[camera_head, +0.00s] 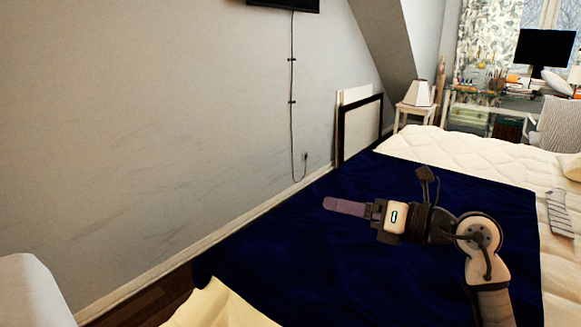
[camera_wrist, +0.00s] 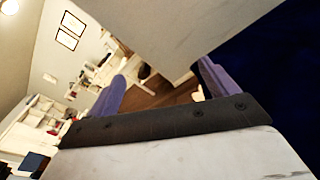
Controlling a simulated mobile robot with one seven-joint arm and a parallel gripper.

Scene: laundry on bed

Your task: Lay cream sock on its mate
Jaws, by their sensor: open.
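No cream sock or mate can be made out in either view. My gripper (camera_head: 337,206) is held out above the dark blue blanket (camera_head: 290,250) on the bed, pointing left in the head view. In the wrist view its two purple fingers (camera_wrist: 162,72) are spread apart, with nothing between them. The dark blue at the right edge of the wrist view (camera_wrist: 285,70) looks like the same blanket.
Cream quilt (camera_head: 440,146) shows beyond the blanket. A pale striped item (camera_head: 560,214) lies at the bed's right. A bare wall (camera_head: 150,120) runs along the left. A lamp (camera_head: 419,93) stands past the bed's far end. The blanket around my gripper looks clear.

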